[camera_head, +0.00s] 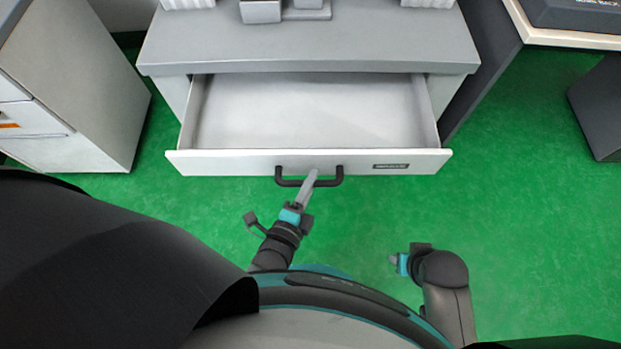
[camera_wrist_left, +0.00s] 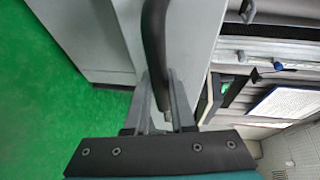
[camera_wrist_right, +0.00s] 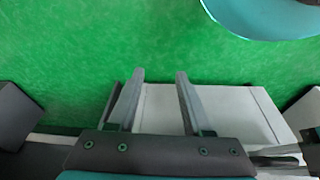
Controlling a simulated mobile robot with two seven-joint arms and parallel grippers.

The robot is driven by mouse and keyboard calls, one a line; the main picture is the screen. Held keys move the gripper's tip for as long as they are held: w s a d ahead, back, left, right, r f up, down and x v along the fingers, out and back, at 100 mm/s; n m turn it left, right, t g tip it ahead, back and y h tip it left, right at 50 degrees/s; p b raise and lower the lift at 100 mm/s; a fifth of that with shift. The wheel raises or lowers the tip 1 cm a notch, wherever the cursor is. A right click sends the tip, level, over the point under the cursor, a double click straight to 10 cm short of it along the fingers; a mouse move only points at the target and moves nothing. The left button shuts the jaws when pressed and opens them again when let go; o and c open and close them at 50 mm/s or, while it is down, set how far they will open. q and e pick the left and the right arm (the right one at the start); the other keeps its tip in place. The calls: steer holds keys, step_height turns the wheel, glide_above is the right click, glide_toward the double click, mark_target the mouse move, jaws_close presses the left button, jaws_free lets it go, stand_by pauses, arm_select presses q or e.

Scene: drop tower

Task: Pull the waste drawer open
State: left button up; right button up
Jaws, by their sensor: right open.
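The waste drawer (camera_head: 310,162) is a light grey drawer, pulled well out of its cabinet, and its inside looks empty. Its black bar handle (camera_head: 287,182) is on the middle of the front. My left gripper (camera_head: 314,174) is at the handle. In the left wrist view the dark handle (camera_wrist_left: 154,35) runs between the fingers (camera_wrist_left: 160,80), which are closed around it. My right gripper (camera_head: 394,259) is apart from the drawer, over the floor. In the right wrist view its fingers (camera_wrist_right: 160,73) are spread with nothing between them.
The grey cabinet top (camera_head: 310,45) above the drawer carries several pale items at the back. A pale cabinet (camera_head: 100,90) stands at left. A desk (camera_head: 565,36) with a dark device is at top right. Green floor (camera_head: 520,220) is clear at right.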

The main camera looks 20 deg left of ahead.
arm_select(q)
steer(key=o, duration=0.5)
steer(key=shift+c, duration=0.2)
steer(key=shift+s, duration=0.35)
steer(key=p+v, duration=0.3)
steer(key=v, duration=1.1)
steer(key=shift+s+p, duration=0.3)
steer(key=shift+p, duration=0.05)
arm_select(e)
steer(key=s+d+f, duration=0.2)
steer(key=s+f, duration=0.1)
steer(key=f, duration=0.3)
steer(key=shift+s+f+g, duration=0.3)
steer(key=shift+s+f, duration=0.05)
steer(key=shift+d, duration=0.1)
